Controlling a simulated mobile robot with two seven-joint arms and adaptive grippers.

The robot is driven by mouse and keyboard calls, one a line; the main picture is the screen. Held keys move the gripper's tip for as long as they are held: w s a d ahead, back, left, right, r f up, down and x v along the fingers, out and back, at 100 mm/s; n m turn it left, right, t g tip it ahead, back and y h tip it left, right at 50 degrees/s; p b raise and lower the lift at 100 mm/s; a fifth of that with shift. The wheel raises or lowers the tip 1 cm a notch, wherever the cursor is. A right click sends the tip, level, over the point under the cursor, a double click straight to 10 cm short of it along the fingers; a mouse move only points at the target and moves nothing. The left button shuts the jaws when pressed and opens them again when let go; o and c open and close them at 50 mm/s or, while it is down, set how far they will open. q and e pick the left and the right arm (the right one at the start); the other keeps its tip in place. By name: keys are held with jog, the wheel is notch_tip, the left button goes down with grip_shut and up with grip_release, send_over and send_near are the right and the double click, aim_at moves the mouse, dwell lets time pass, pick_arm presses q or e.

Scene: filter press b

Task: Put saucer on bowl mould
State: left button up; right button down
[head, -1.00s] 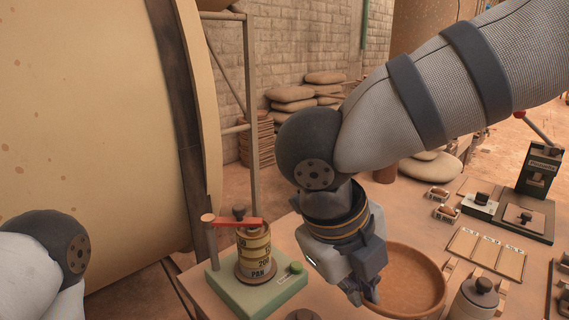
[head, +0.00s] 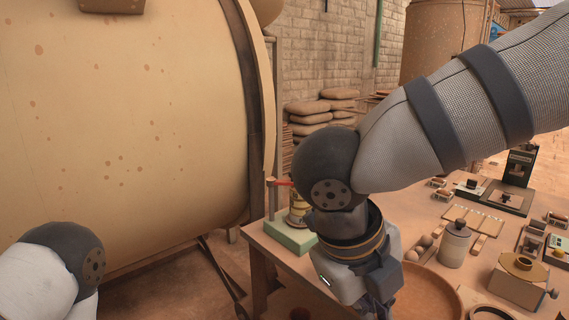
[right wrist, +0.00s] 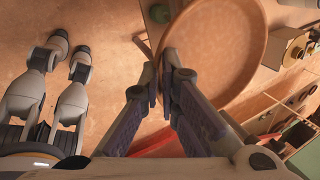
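The saucer, a wide shallow terracotta dish (head: 432,292), shows at the lower middle right of the head view, partly cut off by the frame. It fills the upper middle of the right wrist view (right wrist: 215,50). My right gripper (head: 378,306) is at the dish's left side. In the right wrist view its fingers (right wrist: 157,88) lie on either side of the dish rim and appear closed on it. I cannot clearly pick out the bowl mould; a round rim (head: 490,313) at the bottom edge is mostly cut off. My left gripper is out of view.
The table holds a lidded jar (head: 455,245), a block with a brass ring (head: 520,272), a white-strip board (head: 472,218) and a green-based pan device (head: 292,236). A large cream drum (head: 120,130) stands left.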

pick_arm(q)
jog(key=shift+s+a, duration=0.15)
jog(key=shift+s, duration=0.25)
pick_arm(e)
jog(key=s+d+f+n+g+y, duration=0.1)
jog(key=d+f+n+y, duration=0.2)
jog(key=n, duration=1.2)
jog(key=s+d+f+n+g+y, duration=0.1)
jog(key=d+f+n+y, duration=0.2)
jog(key=f+n, duration=0.4)
jog(key=n+y, duration=0.1)
jog(key=n, duration=0.7)
jog(key=shift+s+d+f+y, duration=0.2)
jog(key=shift+s+y, duration=0.15)
jog(key=shift+y, duration=0.05)
